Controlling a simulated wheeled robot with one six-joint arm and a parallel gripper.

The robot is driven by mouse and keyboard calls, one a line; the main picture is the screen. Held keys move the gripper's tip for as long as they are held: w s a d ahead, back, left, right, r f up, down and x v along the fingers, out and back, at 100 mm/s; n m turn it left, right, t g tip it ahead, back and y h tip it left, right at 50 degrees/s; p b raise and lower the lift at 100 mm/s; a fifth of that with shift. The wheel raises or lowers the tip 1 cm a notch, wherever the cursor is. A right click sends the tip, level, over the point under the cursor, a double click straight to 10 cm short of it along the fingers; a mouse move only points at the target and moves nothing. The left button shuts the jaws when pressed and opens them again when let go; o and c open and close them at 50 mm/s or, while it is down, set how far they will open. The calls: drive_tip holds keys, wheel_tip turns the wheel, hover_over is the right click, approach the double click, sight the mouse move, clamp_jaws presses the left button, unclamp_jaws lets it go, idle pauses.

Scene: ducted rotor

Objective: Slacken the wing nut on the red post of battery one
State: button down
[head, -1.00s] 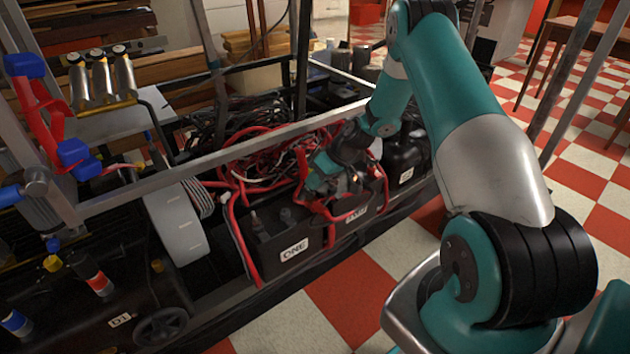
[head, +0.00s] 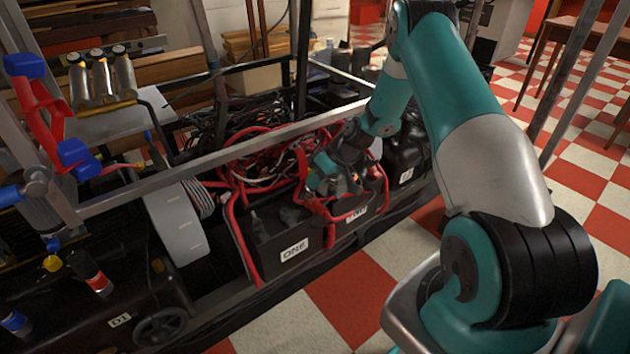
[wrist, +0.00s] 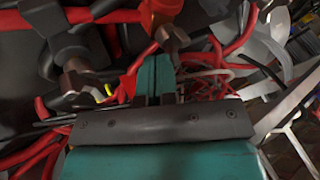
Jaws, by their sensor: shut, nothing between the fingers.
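Battery one (head: 280,243) is a black box with a white "ONE" label, among red cables in the metal frame. My gripper (head: 322,196) is low over the right end of its top in the head view. In the wrist view, my teal fingers (wrist: 155,75) are shut together and empty. A metal wing nut (wrist: 172,37) beside a red-orange terminal cover (wrist: 161,12) is just beyond the fingertips; whether they touch cannot be told. A second metal nut (wrist: 82,84), on a black clamp, is left of the fingers. In the head view my wrist and the cables hide the red post.
Battery two (head: 357,213) stands right of battery one, partly behind my wrist. Red cables (head: 235,225) loop around and over the batteries. A metal rail (head: 250,143) crosses above and behind. Checkered floor (head: 350,290) is clear in front.

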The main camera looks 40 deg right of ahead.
idle(0.4)
drive_tip(key=shift+s+a+p, duration=0.4)
drive_tip(key=shift+s+a, duration=0.2)
drive_tip(key=shift+s, duration=0.15)
drive_tip(key=p+v, duration=0.4)
drive_tip(key=v, duration=1.3)
drive_tip(key=shift+w+d+r, duration=0.15)
drive_tip(key=shift+d+r, duration=0.15)
drive_tip(key=shift+d, duration=0.15)
